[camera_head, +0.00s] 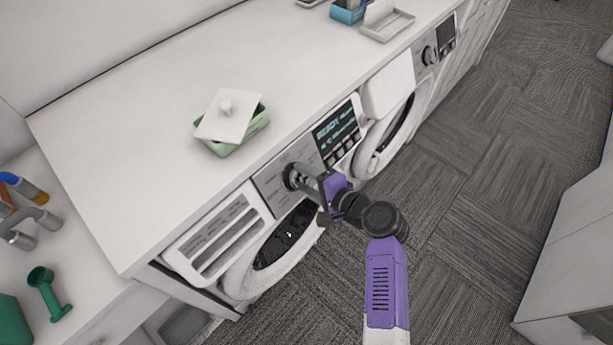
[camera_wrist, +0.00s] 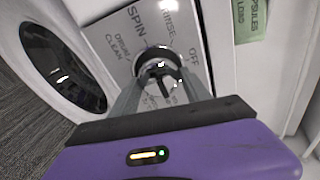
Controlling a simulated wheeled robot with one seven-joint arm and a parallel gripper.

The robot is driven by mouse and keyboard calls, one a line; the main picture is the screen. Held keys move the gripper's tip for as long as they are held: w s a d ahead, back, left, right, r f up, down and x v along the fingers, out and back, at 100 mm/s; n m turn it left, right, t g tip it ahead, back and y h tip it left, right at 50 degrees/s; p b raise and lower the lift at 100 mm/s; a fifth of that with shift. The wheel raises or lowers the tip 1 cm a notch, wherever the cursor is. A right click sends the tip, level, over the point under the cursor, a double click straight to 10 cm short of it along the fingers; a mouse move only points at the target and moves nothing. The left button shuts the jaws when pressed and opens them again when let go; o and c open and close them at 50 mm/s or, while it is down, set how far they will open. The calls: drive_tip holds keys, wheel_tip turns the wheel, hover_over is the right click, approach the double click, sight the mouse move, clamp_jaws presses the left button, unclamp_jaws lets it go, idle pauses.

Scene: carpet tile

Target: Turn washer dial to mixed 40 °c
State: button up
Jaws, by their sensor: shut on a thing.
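The washer (camera_head: 262,240) stands under the counter with its round door (camera_head: 287,238) shut. Its dark dial (camera_head: 290,176) is on the grey panel, left of the lit display (camera_head: 337,130). My gripper (camera_head: 296,173) reaches the dial from the front, and its fingers are shut on it. In the wrist view the dial (camera_wrist: 158,62) sits between the fingertips (camera_wrist: 158,80). The labels SPIN, RINSE, OFF and DRUM CLEAN show around it. The other labels are partly hidden by the fingers or too small to read, so the dial's setting cannot be told.
A green box with a tilted white lid (camera_head: 230,122) stands on the white counter (camera_head: 130,165). The detergent drawer (camera_head: 222,238) juts out left of the dial. A second machine (camera_head: 400,115) stands to the right. Carpet floor (camera_head: 470,200) is clear in front.

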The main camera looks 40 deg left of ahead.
drive_tip(key=shift+f, duration=0.1)
idle(0.3)
drive_tip(key=o, duration=1.4)
drive_tip(key=shift+d, duration=0.1)
drive_tip(key=v, duration=0.7)
drive_tip(key=shift+d+r+b, duration=0.2)
drive_tip(key=shift+d+b, duration=0.15)
drive_tip(key=shift+b, duration=0.05)
